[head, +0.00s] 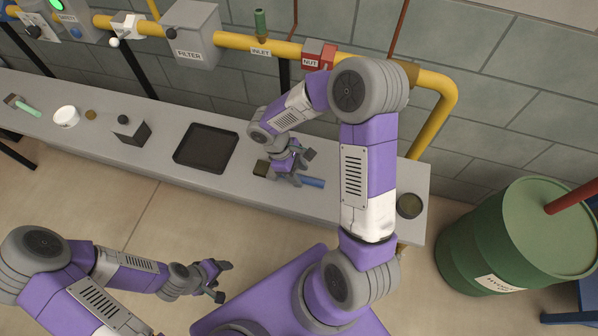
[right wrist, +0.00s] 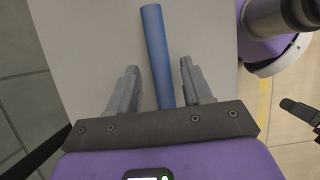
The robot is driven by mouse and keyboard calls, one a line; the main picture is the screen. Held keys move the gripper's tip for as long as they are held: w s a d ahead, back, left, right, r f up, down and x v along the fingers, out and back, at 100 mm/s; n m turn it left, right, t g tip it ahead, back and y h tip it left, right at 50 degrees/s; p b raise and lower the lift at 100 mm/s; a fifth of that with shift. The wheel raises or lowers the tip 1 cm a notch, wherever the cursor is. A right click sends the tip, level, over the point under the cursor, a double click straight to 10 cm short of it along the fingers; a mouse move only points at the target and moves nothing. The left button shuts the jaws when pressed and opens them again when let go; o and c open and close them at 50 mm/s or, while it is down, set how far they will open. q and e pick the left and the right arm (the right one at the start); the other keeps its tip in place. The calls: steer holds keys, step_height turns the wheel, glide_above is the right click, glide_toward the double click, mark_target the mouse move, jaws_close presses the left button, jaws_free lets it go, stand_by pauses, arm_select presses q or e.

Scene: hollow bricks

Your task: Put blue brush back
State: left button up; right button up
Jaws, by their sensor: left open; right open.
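The blue brush (head: 312,182) lies on the grey bench, right of the black tray. Its blue handle (right wrist: 153,35) runs between the fingers of my right gripper (right wrist: 158,68) in the right wrist view. A dark olive block (head: 261,168), apparently its head, shows on the gripper's left side; the gripper hides the middle. My right gripper (head: 304,169) is open and low over the bench, around the handle without closing on it. My left gripper (head: 222,281) is open and empty, over the floor in front of the bench.
The black tray (head: 206,148) is empty. Left of it are a dark block (head: 132,131), a brown disc (head: 91,115), a white bowl (head: 66,117) and a mint-handled brush (head: 28,109). A dark round piece (head: 409,206) sits at the right end. Yellow pipe (head: 270,48) runs behind; a green barrel (head: 500,240) stands right.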

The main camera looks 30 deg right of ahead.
steer(key=p+v, duration=0.3)
steer(key=v, duration=0.8)
steer(key=shift+r, duration=0.2)
steer(key=shift+a+f, duration=0.1)
